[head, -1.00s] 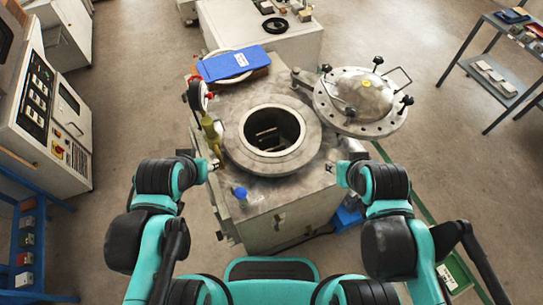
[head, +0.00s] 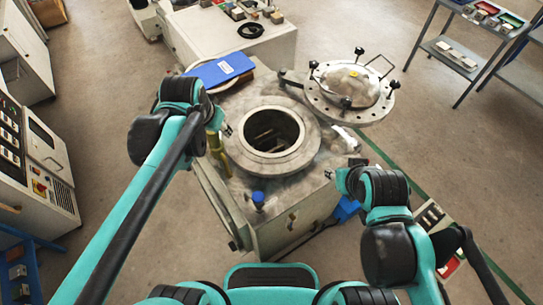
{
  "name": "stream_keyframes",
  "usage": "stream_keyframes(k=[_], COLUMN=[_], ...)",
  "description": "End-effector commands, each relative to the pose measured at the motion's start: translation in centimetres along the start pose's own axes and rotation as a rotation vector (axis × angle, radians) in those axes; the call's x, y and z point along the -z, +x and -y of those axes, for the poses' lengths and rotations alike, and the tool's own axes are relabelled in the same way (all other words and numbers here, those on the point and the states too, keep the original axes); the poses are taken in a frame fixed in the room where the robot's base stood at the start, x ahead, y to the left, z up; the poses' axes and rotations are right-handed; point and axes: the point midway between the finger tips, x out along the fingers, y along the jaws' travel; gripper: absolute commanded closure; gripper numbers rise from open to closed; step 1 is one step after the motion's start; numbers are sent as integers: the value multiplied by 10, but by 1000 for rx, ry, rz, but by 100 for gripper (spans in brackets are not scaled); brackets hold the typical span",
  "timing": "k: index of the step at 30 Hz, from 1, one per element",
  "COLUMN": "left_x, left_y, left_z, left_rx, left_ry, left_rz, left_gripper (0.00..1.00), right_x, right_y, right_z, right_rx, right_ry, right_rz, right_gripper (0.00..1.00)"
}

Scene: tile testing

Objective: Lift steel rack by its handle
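The steel rack (head: 264,137) appears only as dim shapes inside the round opening of the metal vessel (head: 247,161). Its handle cannot be made out in the dark. My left gripper (head: 227,131) is at the left edge of the vessel's flange, outside the opening and apart from the rack. My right gripper (head: 330,174) is to the right of the vessel, near the machine's right edge, also apart from the rack. Both grippers are too small in the picture to show whether their fingers are open. I see nothing held in either.
The vessel's round lid (head: 350,90) with black knobs is swung open at the back right. A blue binder (head: 221,69) lies behind the vessel at left. A blue knob (head: 258,199) and a yellow-green fitting (head: 216,145) stand at the machine's front and left. Shelves (head: 468,45) stand far right.

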Motion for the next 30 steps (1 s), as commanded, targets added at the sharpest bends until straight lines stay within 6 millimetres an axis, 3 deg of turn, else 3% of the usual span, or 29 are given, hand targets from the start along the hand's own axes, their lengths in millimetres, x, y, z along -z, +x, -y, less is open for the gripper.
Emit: stream_keyframes(k=[5,8,15,20,24,27,30], left_x=[49,77,125,138,136,131,127], left_y=[39,72,170,247,307,338,356], left_z=[-3,-8,-31,-54,-74,-85,-92], left_rx=[-34,-61,-136,-192,-240,-265,-282], left_ry=[135,229,456,606,719,775,810], left_rz=[64,109,208,268,312,334,347], left_gripper=[58,58,58,58,58,58,58], right_x=[-3,-5,-8,-11,-12,-13,-14], right_y=[4,6,12,15,18,18,19], right_z=[0,0,0,0,0,0,0], right_rx=[0,0,0,0,0,0,0], right_ry=[0,0,0,0,0,0,0], right_rz=[0,0,0,0,0,0,0], right_gripper=[60,60,60,60,60,60,60])
